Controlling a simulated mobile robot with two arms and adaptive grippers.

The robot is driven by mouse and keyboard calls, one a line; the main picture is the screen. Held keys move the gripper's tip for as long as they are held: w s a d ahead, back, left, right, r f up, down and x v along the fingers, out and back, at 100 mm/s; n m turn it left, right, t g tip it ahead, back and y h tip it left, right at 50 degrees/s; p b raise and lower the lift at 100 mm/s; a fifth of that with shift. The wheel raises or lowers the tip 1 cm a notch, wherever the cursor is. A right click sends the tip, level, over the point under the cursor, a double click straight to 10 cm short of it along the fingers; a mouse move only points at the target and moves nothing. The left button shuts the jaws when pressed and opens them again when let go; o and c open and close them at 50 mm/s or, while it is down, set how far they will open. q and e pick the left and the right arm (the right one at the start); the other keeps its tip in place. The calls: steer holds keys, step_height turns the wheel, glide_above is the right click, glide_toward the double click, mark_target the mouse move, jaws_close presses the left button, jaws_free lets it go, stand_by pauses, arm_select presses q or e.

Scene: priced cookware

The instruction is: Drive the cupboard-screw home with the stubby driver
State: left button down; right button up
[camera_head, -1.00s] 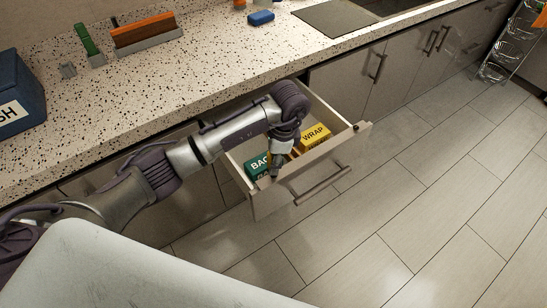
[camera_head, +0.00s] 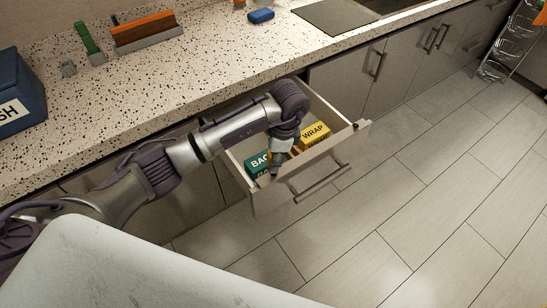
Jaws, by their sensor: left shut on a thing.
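My left gripper (camera_head: 275,171) reaches down into an open drawer (camera_head: 343,138), close behind its front panel. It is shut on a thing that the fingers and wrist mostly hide. A small orange-yellow bit shows beside the fingers, but I cannot tell whether it is the stubby driver. I cannot make out the cupboard-screw. My right gripper is not in view.
In the drawer lie a green box (camera_head: 256,164) and a yellow box marked WRAP (camera_head: 314,134).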

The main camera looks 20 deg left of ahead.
arm_select(q)
steer(key=shift+f+b, duration=0.45)
steer(key=shift+f, duration=0.35)
stand_by(0.4)
